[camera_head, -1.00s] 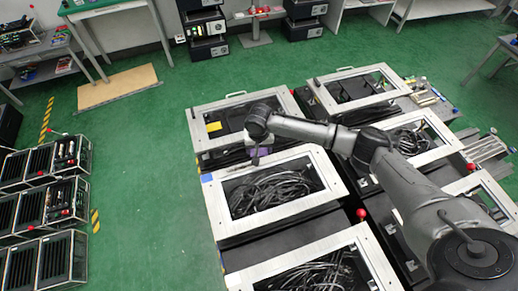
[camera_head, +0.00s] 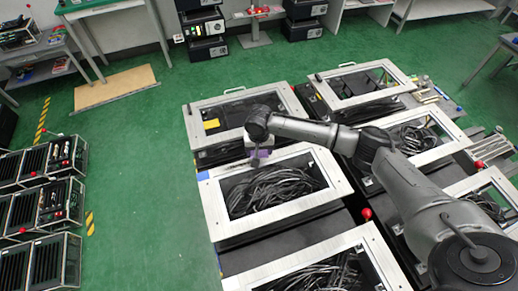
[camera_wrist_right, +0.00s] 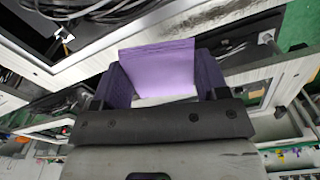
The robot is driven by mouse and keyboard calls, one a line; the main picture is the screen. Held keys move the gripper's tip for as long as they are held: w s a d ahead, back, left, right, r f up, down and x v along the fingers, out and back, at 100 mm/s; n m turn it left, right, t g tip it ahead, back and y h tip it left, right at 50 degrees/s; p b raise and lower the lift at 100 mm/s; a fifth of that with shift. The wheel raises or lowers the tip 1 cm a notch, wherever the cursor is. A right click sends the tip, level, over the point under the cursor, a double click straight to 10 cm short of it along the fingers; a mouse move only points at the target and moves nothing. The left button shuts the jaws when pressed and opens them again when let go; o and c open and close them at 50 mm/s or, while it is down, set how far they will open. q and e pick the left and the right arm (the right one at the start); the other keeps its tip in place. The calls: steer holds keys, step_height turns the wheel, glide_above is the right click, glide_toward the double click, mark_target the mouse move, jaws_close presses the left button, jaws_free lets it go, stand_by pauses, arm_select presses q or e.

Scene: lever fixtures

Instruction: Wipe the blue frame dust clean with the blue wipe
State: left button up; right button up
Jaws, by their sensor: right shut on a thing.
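My right gripper (camera_head: 256,162) is shut on a folded purple-blue wipe (camera_wrist_right: 158,68). In the head view it is at the far rail of the middle-left metal frame (camera_head: 210,208), which surrounds black cables. A small blue mark (camera_head: 203,176) is at that frame's far left corner. In the right wrist view, a dark dusty smear (camera_wrist_right: 205,18) lies on a pale frame rail just beyond the wipe. I cannot tell whether the wipe touches the rail. My left gripper is not in view.
More framed cable boxes stand around it, including one behind with a yellow label (camera_head: 211,124) and one in front (camera_head: 372,250). A red knob (camera_head: 366,213) stands up between the boxes. Open green floor (camera_head: 140,190) lies to the left.

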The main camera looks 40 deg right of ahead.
steer(key=shift+r+g+y+p, duration=0.3)
steer(key=shift+g+p, duration=0.2)
steer(key=shift+p, duration=0.45)
steer(key=shift+g+p, duration=0.3)
steer(key=shift+p, duration=0.1)
steer(key=shift+f, duration=0.1)
